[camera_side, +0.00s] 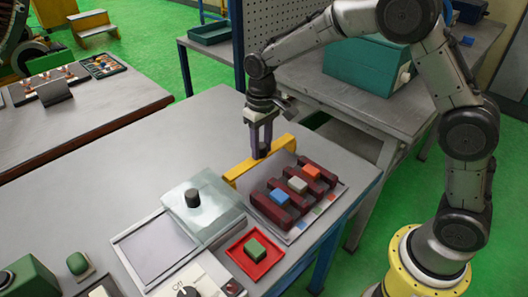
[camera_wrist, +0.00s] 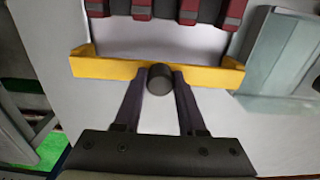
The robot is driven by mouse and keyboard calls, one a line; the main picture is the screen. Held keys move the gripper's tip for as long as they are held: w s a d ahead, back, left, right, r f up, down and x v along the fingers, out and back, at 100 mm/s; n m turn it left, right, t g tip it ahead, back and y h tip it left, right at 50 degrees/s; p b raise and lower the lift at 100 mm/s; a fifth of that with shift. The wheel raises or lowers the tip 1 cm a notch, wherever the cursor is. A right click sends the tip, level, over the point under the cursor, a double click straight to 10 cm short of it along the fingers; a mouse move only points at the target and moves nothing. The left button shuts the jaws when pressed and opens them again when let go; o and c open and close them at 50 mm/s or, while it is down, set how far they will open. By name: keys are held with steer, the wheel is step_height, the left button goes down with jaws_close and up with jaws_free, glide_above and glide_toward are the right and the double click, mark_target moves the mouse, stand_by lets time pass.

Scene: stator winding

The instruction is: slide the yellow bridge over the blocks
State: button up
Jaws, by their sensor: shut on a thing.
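The yellow bridge (camera_side: 240,171) stands on the bench along the far-left side of the slotted fixture. In the wrist view the yellow bridge (camera_wrist: 110,68) spans the picture, with a dark round knob (camera_wrist: 160,79) at its middle. My gripper (camera_side: 262,151) points down and is shut on this knob; its two fingers (camera_wrist: 159,85) lie either side of it. A blue block (camera_side: 279,196), a pale grey block (camera_side: 297,184) and an orange block (camera_side: 312,172) sit among the dark red bars (camera_side: 323,166) of the fixture, apart from the bridge.
A clear box with a black knob (camera_side: 193,197) stands left of the fixture. A red tray (camera_side: 240,258) holding a green block (camera_side: 255,249) lies in front. A control panel (camera_side: 190,280) sits at the front. The bench (camera_side: 170,140) behind the bridge is clear.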

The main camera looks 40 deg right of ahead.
steer(key=shift+s+f, duration=0.2)
steer(key=shift+s, duration=2.85)
steer(key=shift+s+f, duration=0.15)
steer(key=shift+s, duration=2.9)
steer(key=o, duration=0.8)
steer(key=shift+o, duration=0.7)
steer(key=shift+r, duration=0.15)
steer(key=shift+w+r, duration=0.15)
steer(key=shift+r, duration=2.95)
step_height(320, 180, up, 5)
steer(key=t, duration=0.2)
glide_above(298, 183)
steer(key=s+d, duration=0.1)
steer(key=d, duration=0.1)
steer(key=s+d+r+m+t, duration=0.1)
steer(key=s+d+r+t, duration=0.1)
steer(key=s+r, duration=0.25)
steer(key=s+d+f+n+t, duration=0.1)
steer(key=s+d+f, duration=0.1)
steer(key=s, duration=0.8)
steer(key=shift+s+d+t, duration=0.15)
steer(key=shift+s+t, duration=0.1)
steer(key=shift+t, duration=0.05)
